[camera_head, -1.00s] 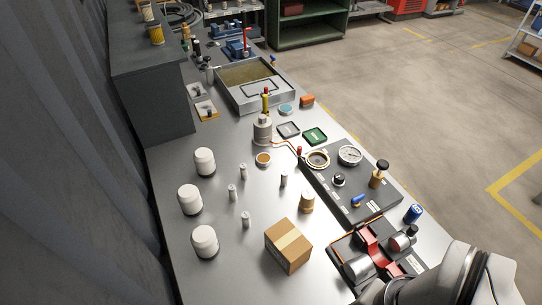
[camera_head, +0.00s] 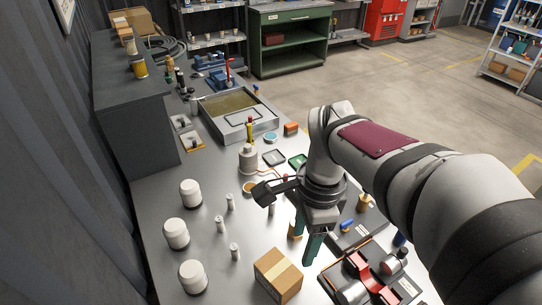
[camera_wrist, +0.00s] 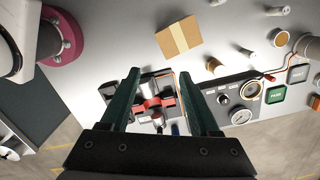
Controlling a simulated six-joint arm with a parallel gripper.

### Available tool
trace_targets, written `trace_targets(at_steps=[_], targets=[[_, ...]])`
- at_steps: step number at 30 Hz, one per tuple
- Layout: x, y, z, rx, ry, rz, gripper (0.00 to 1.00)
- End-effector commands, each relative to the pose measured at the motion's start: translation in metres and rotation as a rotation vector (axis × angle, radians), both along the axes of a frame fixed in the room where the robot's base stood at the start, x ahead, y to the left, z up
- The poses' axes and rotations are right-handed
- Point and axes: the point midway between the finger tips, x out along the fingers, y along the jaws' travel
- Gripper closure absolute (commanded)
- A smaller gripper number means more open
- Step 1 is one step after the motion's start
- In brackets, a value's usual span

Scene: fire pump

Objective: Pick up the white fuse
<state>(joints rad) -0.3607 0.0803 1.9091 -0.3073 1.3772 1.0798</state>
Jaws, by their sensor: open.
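Several small pale cylinders stand upright on the grey bench, left of my arm. They look like fuses, and I cannot tell which is the white one. In the head view one is the back-left cylinder (camera_head: 230,202), one the middle-left cylinder (camera_head: 219,225) and one the front cylinder (camera_head: 234,252). Another cylinder (camera_head: 271,209) is close to my gripper (camera_head: 306,238). Similar small cylinders (camera_wrist: 246,54) show at the upper right in the wrist view. My gripper (camera_wrist: 160,74) is open and empty, its green fingers above the bench and apart from the cylinders.
A cardboard box (camera_head: 278,277) stands in front of the cylinders. Larger white rounded containers (camera_head: 176,233) line the left side. A metal canister (camera_head: 248,160) is behind, and a black panel with gauges (camera_wrist: 241,97) lies to the right, partly behind my arm. A red-handled device (camera_head: 371,277) is front right.

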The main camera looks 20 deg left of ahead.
Motion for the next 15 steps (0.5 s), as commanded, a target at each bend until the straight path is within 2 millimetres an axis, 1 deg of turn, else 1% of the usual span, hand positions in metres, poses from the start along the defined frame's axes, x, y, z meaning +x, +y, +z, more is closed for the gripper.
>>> trace_targets(at_steps=[1, 2, 3, 6, 8, 9, 10, 11, 13, 15], targets=[[0.027, 0.039, -0.013, -0.025, 0.01, -0.114, 0.38], [0.04, 0.062, -0.021, -0.038, 0.01, -0.197, 0.38], [0.053, 0.09, -0.033, -0.053, 0.007, -0.298, 0.38], [0.069, 0.147, -0.06, -0.073, -0.005, -0.497, 0.38], [0.072, 0.167, -0.071, -0.076, -0.011, -0.571, 0.38], [0.073, 0.175, -0.077, -0.078, -0.013, -0.603, 0.38], [0.073, 0.179, -0.081, -0.079, -0.014, -0.619, 0.38], [0.073, 0.181, -0.086, -0.081, -0.014, -0.629, 0.38], [0.073, 0.182, -0.102, -0.082, -0.014, -0.637, 0.38], [0.073, 0.181, -0.123, -0.083, -0.014, -0.637, 0.38]])
